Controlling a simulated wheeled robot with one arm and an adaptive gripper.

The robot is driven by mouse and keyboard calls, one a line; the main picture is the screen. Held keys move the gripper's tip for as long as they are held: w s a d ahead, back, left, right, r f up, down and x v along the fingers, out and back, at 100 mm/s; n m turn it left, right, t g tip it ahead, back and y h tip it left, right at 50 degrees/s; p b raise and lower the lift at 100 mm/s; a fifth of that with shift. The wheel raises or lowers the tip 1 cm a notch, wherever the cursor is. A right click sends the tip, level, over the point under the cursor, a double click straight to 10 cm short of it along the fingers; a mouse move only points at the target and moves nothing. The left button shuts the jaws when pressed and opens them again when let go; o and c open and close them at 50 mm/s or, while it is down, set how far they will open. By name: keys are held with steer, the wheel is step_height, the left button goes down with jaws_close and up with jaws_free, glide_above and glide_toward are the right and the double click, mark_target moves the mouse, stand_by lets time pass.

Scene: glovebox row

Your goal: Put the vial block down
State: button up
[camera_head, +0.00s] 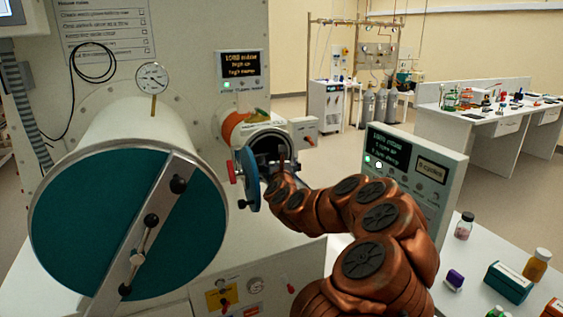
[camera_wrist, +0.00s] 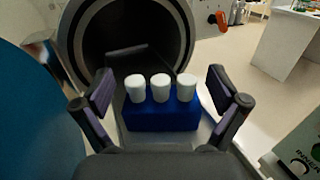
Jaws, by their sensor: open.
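The vial block (camera_wrist: 163,117) is blue and carries three white-capped vials (camera_wrist: 160,85) in a row. In the wrist view it stands upright on a light grey tray (camera_wrist: 207,124) in front of a round, dark port opening (camera_wrist: 125,45). My gripper (camera_wrist: 161,92) is open, with one finger on each side of the block and visible gaps between. In the head view my arm reaches to the small port (camera_head: 270,146), whose blue door (camera_head: 249,178) is swung open to the left. The block is hidden there.
A large teal-doored chamber (camera_head: 125,225) is left of the small port. A control box (camera_head: 415,170) stands close to the right of my arm. Bottles and small boxes, including a teal box (camera_head: 508,283), are on the white bench at lower right.

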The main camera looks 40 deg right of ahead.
mark_target(278, 163)
steer(key=shift+w+a+f, duration=0.15)
steer(key=shift+a+f, duration=0.05)
steer(key=shift+f, duration=0.75)
steer(key=shift+w+r+p, duration=0.1)
steer(key=shift+r+p, duration=0.2)
steer(key=shift+p, duration=0.4)
steer(key=shift+w+d+r+p, duration=0.1)
steer(key=shift+w+r+p, duration=0.1)
steer(key=shift+p, duration=0.2)
steer(key=shift+w+f+g, duration=0.2)
steer(key=shift+g, duration=0.1)
steer(key=shift+a+f+b, duration=0.3)
steer(key=shift+f+b, duration=0.1)
steer(key=shift+f, duration=0.1)
steer(key=b+v, duration=0.1)
steer(key=v, duration=0.1)
steer(key=r+b+v, duration=0.1)
steer(key=v, duration=0.2)
steer(key=shift+s, duration=0.35)
steer(key=shift+s+a+r, duration=0.2)
steer(key=shift+s+r, duration=0.15)
steer(key=shift+s, duration=0.35)
steer(key=shift+r, duration=0.2)
steer(key=shift+r, duration=0.1)
